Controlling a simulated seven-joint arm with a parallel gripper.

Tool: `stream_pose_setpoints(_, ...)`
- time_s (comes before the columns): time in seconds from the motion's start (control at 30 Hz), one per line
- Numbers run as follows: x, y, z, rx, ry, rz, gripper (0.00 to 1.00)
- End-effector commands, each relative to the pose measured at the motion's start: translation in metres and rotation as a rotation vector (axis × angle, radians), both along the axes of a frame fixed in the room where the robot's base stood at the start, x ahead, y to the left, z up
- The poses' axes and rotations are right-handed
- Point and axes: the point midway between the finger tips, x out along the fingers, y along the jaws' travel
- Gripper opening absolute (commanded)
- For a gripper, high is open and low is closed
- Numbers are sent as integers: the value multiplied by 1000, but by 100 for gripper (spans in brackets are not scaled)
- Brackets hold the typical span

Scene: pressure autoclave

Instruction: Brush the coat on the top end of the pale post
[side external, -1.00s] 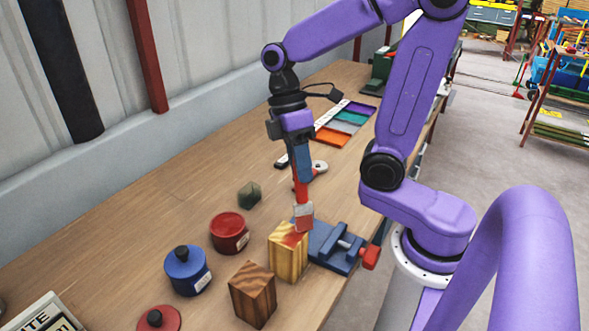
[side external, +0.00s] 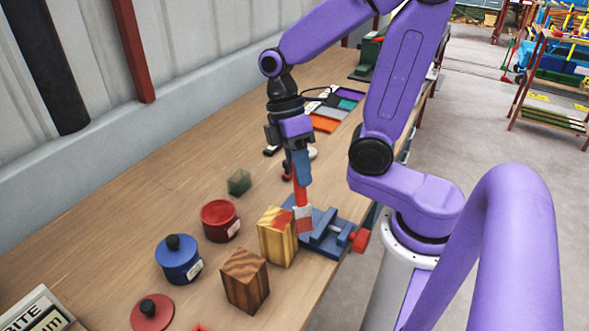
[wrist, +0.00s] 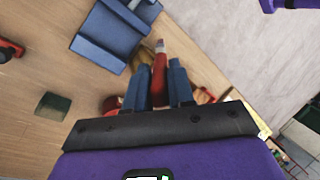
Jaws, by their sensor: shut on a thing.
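The pale post (side external: 278,246) is a light, striped wooden block standing upright on the bench, with red coat over part of its top end. My gripper (side external: 301,166) is shut on the red handle of a brush (side external: 301,193), which points down. The brush's pale head and red tip are just right of the post's top; I cannot tell whether they touch it. In the wrist view the brush (wrist: 159,72) sits between my two blue fingers (wrist: 158,88). The post is mostly hidden there. An open red pot (side external: 219,222) stands left of the post.
A blue vise (side external: 322,238) with a red knob lies right of the post. A dark wooden post (side external: 244,284) stands in front. A lidded blue pot (side external: 178,262), a red lid (side external: 152,313) and a green block (side external: 239,182) are on the left. Colour swatches (side external: 327,123) lie behind.

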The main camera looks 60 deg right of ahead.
Motion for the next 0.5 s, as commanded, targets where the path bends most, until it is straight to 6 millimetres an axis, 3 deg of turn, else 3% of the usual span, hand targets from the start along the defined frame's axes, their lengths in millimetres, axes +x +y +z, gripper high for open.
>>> stream_pose_setpoints(0.03,0,-4,-1,-1,0,-4,0)
stream_pose_setpoints(0.4,0,33,1,0,-1,2,0)
stream_pose_setpoints(0.5,2,33,16,4,-10,-1,0)
